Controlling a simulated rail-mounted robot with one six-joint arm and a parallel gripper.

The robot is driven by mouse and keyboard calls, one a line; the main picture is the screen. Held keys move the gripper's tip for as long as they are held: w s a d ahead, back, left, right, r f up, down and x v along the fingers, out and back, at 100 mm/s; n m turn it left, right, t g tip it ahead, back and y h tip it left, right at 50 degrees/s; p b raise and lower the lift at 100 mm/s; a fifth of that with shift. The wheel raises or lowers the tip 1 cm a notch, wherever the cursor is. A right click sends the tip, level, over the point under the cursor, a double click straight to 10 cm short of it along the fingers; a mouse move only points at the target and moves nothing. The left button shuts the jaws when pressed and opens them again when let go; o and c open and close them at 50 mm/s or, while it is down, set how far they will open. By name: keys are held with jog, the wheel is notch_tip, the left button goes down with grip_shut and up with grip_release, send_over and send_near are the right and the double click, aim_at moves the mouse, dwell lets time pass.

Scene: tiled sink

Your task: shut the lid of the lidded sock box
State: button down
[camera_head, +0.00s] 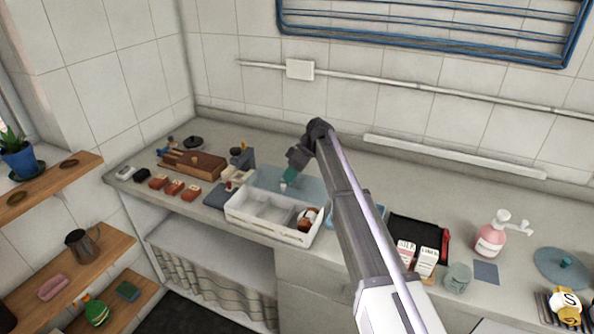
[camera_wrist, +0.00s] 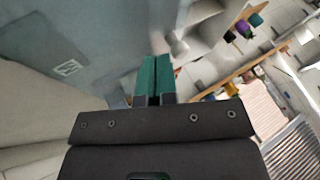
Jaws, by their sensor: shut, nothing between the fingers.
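The sock box is a white box (camera_head: 233,212) with several compartments, in the middle of the counter in the head view. It is open at the top, with something brown and white in its right end. A see-through blue-grey panel (camera_head: 313,186), apparently its lid, is raised along the back edge. My gripper (camera_head: 285,185) is above the back part of the box, in front of the panel. Its teal fingers are shut and empty; they also show in the wrist view (camera_wrist: 155,75). I cannot tell whether they touch the panel.
Left of the box are a wooden box (camera_head: 195,164) and several red-brown blocks (camera_head: 173,187). Right of it are a black tray (camera_head: 418,232), white cartons (camera_head: 426,262) and a pink pump bottle (camera_head: 490,240). A wall pipe (camera_head: 400,82) runs behind. The counter's back right is clear.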

jog(key=shift+s+a, duration=0.1)
jog(key=shift+s, duration=0.15)
jog(key=s+a, duration=0.4)
jog(key=s, duration=0.7)
jog(key=shift+s+a, duration=0.25)
jog(key=shift+s, duration=0.1)
jog(key=shift+f, duration=0.1)
jog(key=w+d+r+p, duration=0.6)
jog(key=w+r+p, duration=0.1)
jog(key=r+p, duration=0.1)
jog(key=shift+d, duration=0.4)
